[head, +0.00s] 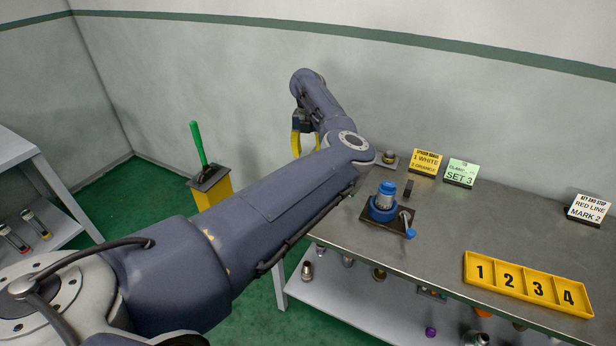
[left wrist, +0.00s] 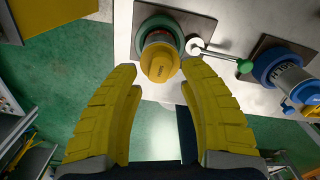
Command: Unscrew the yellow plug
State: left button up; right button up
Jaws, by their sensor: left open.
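The yellow plug (left wrist: 160,62) shows in the left wrist view, on the end of a pipe held in a green vise (left wrist: 150,28) on a dark plate. My left gripper (left wrist: 160,72) is open, its two yellow fingers spread with the tips just left and right of the plug. I cannot tell whether either finger touches it. In the head view the left gripper (head: 304,142) points down beyond the table's far left end, and my arm hides the yellow plug and green vise. My right gripper is not in view.
A green-tipped vise handle (left wrist: 244,66) lies right of the plug. A blue vise (head: 382,208) with a blue-topped pipe stands on the table (head: 440,235). A numbered yellow tray (head: 527,286) lies front right, small signs (head: 461,173) at the back. The table's middle is clear.

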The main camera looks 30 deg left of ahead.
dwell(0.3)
pick_arm(q)
jog(key=shift+f, duration=1.1)
grip_shut()
